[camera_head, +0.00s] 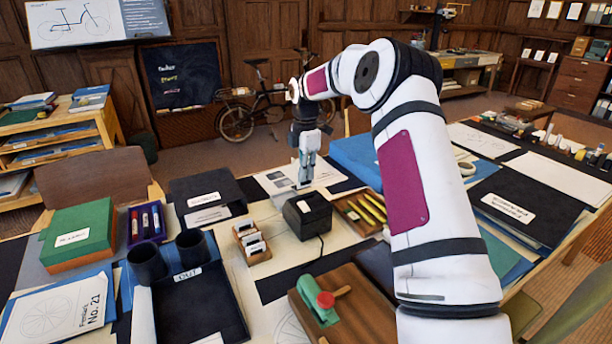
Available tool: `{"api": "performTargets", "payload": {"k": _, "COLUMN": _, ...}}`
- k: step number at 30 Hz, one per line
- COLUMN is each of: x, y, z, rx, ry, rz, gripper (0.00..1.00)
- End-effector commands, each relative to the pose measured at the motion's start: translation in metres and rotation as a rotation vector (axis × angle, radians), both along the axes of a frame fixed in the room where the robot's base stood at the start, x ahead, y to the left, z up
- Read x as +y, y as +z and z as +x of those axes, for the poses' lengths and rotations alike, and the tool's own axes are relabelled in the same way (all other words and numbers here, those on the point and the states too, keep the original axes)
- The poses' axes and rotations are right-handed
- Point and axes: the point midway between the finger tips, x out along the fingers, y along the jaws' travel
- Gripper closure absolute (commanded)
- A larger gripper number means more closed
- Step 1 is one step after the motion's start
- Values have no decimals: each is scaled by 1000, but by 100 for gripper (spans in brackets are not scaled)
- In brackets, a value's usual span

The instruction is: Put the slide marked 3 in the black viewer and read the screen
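A small black box with a cable (318,220), which looks like the viewer, stands near the middle of the table. A small white patch shows on its top. I cannot make out a screen on it. To its left, a small wooden holder (262,257) carries several white-faced slides (254,246). Their marks are too small to read, so I cannot tell which is 3. My gripper (305,184) points down just behind the black box, seen above the papers there. Its fingers are small, and I cannot tell whether they are open or hold anything.
A wooden tray of yellow pencils (350,222) stands right of the black box. A wooden board (365,305) with a green and red tool (318,302) lies in front. A black tray (215,315), two dark cups and a pen box (147,222) are at left.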

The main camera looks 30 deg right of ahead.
Motion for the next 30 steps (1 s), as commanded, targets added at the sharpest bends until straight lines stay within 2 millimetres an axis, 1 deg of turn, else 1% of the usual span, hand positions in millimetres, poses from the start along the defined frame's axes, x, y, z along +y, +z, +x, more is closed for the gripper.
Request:
{"api": "performTargets", "payload": {"k": 5, "x": 0, "y": -8, "z": 0, "rx": 1, "ry": 0, "rz": 1, "gripper": 100}}
{"api": "performTargets", "payload": {"k": 24, "x": 0, "y": -53, "z": 0, "rx": 1, "ry": 0, "rz": 0, "gripper": 100}}
{"api": "performTargets", "payload": {"k": 30, "x": 0, "y": -61, "z": 0, "rx": 0, "ry": 0, "rz": 0, "gripper": 100}}
